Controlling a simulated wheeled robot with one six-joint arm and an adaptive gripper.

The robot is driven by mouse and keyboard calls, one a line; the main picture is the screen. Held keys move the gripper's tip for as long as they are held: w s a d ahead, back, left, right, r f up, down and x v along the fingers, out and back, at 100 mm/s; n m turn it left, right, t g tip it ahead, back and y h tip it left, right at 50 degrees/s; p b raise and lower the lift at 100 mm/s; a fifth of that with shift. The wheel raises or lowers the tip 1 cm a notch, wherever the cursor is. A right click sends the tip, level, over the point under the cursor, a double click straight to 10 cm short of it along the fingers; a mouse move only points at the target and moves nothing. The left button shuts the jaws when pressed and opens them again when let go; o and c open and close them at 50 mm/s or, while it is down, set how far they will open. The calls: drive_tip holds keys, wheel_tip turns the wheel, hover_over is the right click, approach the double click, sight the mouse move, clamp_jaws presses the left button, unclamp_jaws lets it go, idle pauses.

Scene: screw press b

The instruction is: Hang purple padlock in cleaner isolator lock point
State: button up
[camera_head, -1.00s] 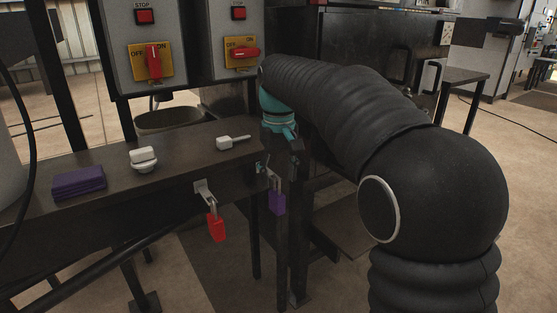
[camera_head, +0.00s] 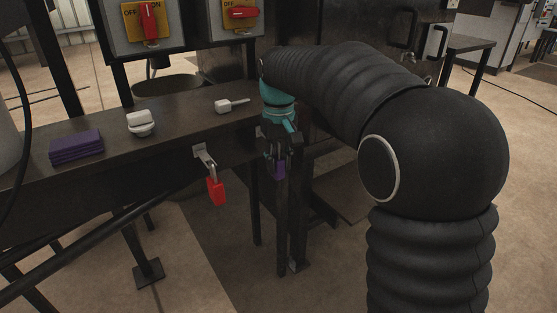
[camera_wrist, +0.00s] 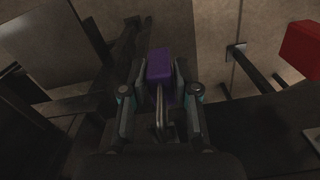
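The purple padlock (camera_head: 279,170) hangs with its body down at the table's right front corner, its upper part hidden by my gripper (camera_head: 284,158) in the head view. In the wrist view the purple padlock (camera_wrist: 160,66) lies between the two fingertips of my gripper (camera_wrist: 161,80), its metal shackle toward the camera. The fingers flank the body closely; whether they press on it cannot be told. The shackle is near a dark bracket at the table edge; whether it passes through the lock point is unclear.
A red padlock (camera_head: 216,191) hangs from a metal hasp (camera_head: 204,156) on the table's front edge, left of my gripper. A purple block (camera_head: 76,146) and two white items (camera_head: 140,122) (camera_head: 231,105) lie on the table. Switch boxes with red handles (camera_head: 149,20) stand behind.

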clamp_jaws()
drive_tip(key=o, duration=0.8)
unclamp_jaws()
